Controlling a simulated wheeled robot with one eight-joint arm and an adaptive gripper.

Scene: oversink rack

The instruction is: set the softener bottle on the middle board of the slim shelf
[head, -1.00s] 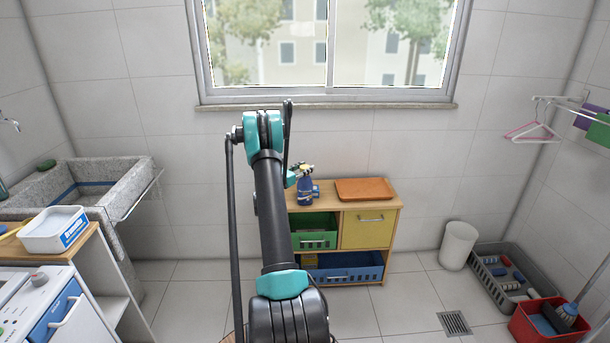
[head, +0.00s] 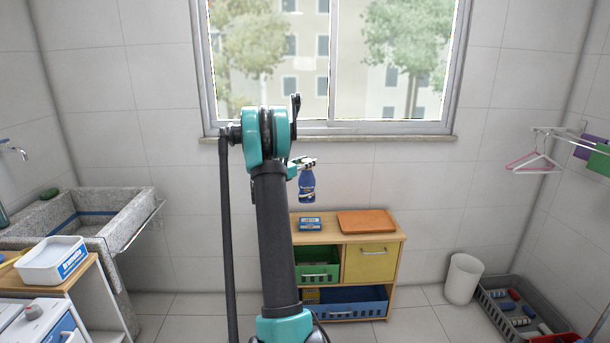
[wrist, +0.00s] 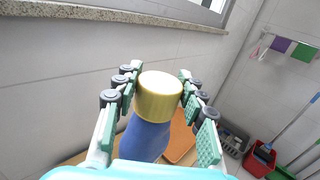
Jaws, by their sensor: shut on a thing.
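The softener bottle (head: 307,189) is blue with a pale label in the head view. In the wrist view its yellow cap (wrist: 159,97) and blue body (wrist: 145,138) show between the fingers. My gripper (head: 304,164) is shut on the bottle near its top and holds it upright, in the air above the wooden cabinet. In the wrist view the gripper fingers (wrist: 157,100) lie on both sides of the cap. I cannot make out the slim shelf for certain; at the lower left a narrow wooden-topped unit with open white sides (head: 104,284) shows in part.
The cabinet (head: 347,228) holds a blue box (head: 311,224), an orange tray (head: 366,222), a green bin (head: 318,268) and a blue bin (head: 345,303). A stone sink (head: 88,228) stands left. A white tub (head: 52,263) occupies the unit's top. A white bin (head: 463,278) stands right.

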